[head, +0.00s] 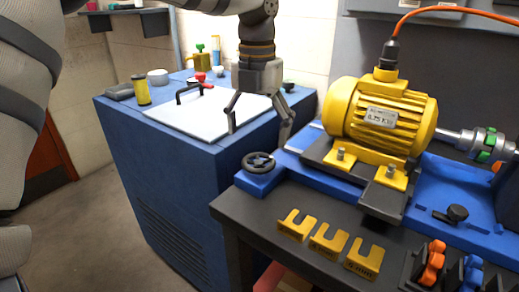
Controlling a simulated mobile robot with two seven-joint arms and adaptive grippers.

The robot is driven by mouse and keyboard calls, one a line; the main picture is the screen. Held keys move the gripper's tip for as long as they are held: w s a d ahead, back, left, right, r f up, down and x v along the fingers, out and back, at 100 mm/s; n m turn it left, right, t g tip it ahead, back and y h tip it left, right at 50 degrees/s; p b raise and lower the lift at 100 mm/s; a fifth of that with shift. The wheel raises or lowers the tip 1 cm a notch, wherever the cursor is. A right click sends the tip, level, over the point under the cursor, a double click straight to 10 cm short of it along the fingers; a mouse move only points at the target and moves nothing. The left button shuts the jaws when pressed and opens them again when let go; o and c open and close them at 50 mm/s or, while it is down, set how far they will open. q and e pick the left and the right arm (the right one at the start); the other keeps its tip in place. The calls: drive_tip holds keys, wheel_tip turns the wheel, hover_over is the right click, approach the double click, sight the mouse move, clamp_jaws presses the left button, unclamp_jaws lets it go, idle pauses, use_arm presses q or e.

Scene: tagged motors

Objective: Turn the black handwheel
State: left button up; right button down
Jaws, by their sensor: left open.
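The black handwheel (258,162) is a small spoked wheel. It sits on the front left corner of the blue base (262,181) that carries the yellow motor. My left gripper (260,131) hangs above and just behind the handwheel, pointing down. Its two fingers are spread apart with nothing between them. The fingertips appear apart from the wheel. My right gripper is not in view.
A yellow motor (350,115) with an orange cable stands right of the wheel. Yellow slotted shims (330,241) lie on the dark bench in front. A blue cabinet (170,170) at left bears a white panel (205,112) with a black handle and small items.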

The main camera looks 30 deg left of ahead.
sight(258, 160)
use_arm(q)
wheel_tip(258, 160, down, 6)
drive_tip(key=shift+w+r, duration=0.1)
drive_tip(key=shift+w, duration=0.05)
drive_tip(key=c, duration=1.1)
drive_tip(key=shift+c, duration=0.2)
drive_tip(key=shift+n, duration=0.3)
